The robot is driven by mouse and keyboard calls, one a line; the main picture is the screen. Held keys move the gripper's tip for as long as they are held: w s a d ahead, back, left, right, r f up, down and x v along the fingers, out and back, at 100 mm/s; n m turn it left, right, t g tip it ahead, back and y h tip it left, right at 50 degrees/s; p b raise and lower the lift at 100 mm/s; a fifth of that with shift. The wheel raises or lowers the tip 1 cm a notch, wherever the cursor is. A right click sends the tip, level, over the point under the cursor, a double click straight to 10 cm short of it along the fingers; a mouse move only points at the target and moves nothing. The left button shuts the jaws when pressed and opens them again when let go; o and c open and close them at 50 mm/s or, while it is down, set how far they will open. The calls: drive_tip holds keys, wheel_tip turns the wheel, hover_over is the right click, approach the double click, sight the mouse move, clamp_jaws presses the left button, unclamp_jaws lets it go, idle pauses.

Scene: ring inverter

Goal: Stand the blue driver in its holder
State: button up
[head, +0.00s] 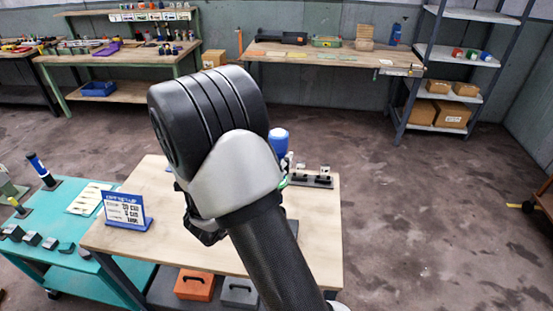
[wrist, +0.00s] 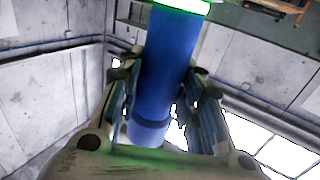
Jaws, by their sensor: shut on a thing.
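In the wrist view my gripper (wrist: 160,82) has its two fingers on either side of a blue cylinder (wrist: 168,62), which I take for the blue driver's body. A bright green band crosses its upper end and a darker blue ring lies lower down. In the head view my arm hides most of the gripper. A blue rounded piece (head: 278,141) shows just right of my arm; I cannot tell if it is part of the held driver. A blue-and-black upright tool (head: 40,170) stands tilted on the teal table at left. I cannot make out for certain which fixture is the driver's holder.
The wooden table (head: 130,243) carries a sign (head: 125,211) and a dark rack with small pieces (head: 311,181). The teal table (head: 68,222) holds a pale tray and several dark blocks. Workbenches and a shelf (head: 448,60) line the back.

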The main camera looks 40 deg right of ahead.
drive_tip(key=shift+f+b, duration=4.9)
drive_tip(key=shift+f, duration=1.65)
drive_tip(key=o, duration=1.3)
drive_tip(key=shift+c, duration=0.2)
drive_tip(key=shift+f, duration=0.15)
drive_tip(key=v, duration=1.2)
